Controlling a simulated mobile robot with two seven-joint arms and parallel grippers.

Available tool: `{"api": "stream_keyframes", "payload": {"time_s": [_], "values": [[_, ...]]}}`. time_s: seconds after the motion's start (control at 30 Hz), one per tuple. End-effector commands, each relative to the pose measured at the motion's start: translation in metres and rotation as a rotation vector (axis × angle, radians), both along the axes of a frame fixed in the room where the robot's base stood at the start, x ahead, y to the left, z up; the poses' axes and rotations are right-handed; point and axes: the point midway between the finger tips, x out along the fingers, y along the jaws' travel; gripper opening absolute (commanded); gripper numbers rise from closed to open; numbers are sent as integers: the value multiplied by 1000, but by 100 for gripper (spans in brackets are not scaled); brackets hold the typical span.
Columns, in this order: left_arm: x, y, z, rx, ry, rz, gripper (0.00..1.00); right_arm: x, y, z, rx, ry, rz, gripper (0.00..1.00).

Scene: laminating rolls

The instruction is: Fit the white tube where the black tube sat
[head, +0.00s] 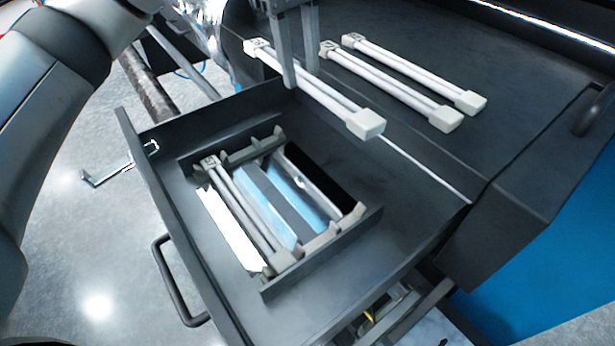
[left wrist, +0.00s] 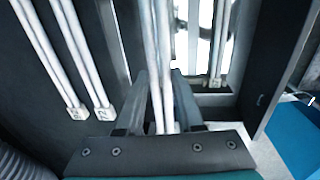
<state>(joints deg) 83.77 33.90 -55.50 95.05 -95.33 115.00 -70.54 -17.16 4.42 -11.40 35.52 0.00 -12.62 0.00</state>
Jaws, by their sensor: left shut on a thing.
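My left gripper (head: 298,84) is shut on a white tube (head: 325,98), a twin-bar piece with pale end blocks. The tube is held slanting above the drawer's back right edge. It also shows between the fingers in the left wrist view (left wrist: 160,60). The rack (head: 330,238) inside the open drawer holds a greyish-white tube (head: 243,207) on its left side. Right of it are pale blue strips (head: 268,200) and a dark opening (head: 318,172). I cannot make out a black tube in the rack. My right gripper is not in view.
Two more white tubes (head: 390,88) (head: 415,72) lie on the dark top (head: 500,120) right of the gripper. The drawer (head: 195,225) has raised walls and a front handle (head: 172,285). A blue panel (head: 530,245) is at the right.

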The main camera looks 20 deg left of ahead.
Motion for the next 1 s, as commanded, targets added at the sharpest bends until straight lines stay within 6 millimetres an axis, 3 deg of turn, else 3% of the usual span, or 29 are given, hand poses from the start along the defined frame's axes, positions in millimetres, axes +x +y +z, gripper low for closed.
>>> {"api": "stream_keyframes", "payload": {"time_s": [0.23, 0.7, 1.0], "values": [[-1, 2, -16, -39, -47, 4, 0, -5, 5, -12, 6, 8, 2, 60], [-1, 2, -132, -38, -46, 6, 0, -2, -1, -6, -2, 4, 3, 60], [0, 1, -160, -39, -50, 5, 0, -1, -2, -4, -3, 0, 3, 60]]}}
